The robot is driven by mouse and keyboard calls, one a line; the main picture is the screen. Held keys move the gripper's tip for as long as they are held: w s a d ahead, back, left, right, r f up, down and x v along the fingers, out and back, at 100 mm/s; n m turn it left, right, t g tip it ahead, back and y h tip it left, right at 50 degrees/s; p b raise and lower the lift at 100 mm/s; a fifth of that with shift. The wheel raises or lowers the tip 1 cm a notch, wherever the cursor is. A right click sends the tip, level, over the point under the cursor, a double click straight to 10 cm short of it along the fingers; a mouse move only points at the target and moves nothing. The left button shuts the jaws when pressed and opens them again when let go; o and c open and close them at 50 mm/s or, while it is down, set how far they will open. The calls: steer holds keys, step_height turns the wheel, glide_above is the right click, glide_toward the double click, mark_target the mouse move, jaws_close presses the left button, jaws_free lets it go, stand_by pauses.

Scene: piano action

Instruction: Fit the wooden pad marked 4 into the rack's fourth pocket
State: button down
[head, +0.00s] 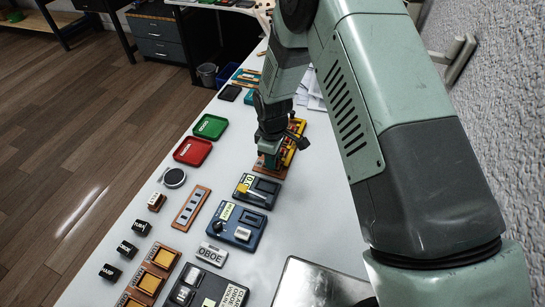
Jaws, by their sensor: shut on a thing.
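My gripper (269,160) points down at the yellow, red and wooden rack (290,154) in the middle of the table. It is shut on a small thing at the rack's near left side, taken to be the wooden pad. The pad's marking is hidden, and the gripper and arm cover part of the rack. I cannot tell whether the pad is in a pocket or only above or against the rack, nor which pocket is the fourth.
To the left are a slotted wooden strip (191,207), a red tray (192,152) and a green tray (210,126).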

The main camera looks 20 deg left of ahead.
steer(key=c, duration=0.9)
jaws_free()
steer(key=shift+r, duration=3.55)
